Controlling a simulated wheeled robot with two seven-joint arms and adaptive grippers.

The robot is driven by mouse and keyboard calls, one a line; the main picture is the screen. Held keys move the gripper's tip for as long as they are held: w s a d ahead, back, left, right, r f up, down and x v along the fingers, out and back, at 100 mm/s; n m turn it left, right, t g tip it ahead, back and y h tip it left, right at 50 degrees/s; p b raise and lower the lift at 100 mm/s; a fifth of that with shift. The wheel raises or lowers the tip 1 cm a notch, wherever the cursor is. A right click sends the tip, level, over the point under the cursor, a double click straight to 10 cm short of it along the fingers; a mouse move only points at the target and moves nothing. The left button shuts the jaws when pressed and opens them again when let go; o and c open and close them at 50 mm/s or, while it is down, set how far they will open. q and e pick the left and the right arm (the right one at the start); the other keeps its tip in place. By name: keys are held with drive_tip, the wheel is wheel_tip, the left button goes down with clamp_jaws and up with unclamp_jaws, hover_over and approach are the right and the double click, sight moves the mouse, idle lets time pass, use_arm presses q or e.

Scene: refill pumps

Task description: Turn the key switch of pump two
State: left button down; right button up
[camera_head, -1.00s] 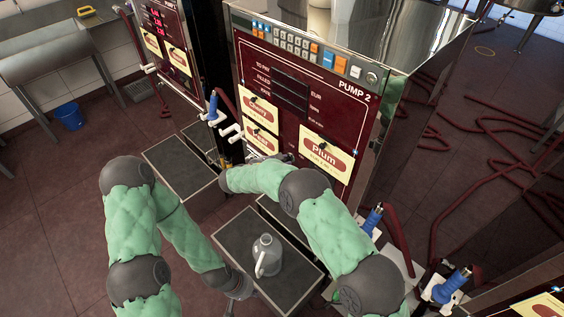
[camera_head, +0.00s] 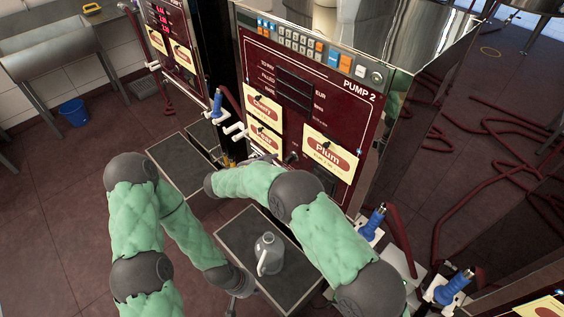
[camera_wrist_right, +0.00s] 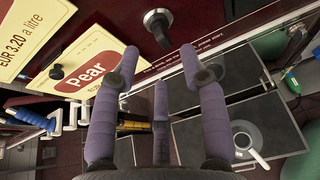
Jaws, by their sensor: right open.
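The maroon panel of pump two (camera_head: 312,88) stands in the middle of the head view, with cards for its flavours. A small dark knob (camera_head: 292,157) sits left of the Plum card. In the right wrist view a dark knob with a silver collar (camera_wrist_right: 158,22) sits just beyond my right fingertips. A round silver fitting (camera_head: 375,78) is at the keypad's right end; I cannot tell which is the key switch. My right gripper (camera_wrist_right: 157,56) is open and empty, its purple fingers apart below the knob. My left gripper (camera_head: 237,305) hangs low, mostly hidden.
A clear jug (camera_head: 269,255) stands on a dark platform (camera_head: 235,228) below the panel. Blue nozzles (camera_head: 217,103) hang at the left, with others (camera_head: 373,222) at the right. Red hoses (camera_head: 455,125) lie on the floor.

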drive_tip(key=v, duration=0.5)
drive_tip(key=shift+s+a+r, duration=0.15)
drive_tip(key=shift+s+a, duration=0.05)
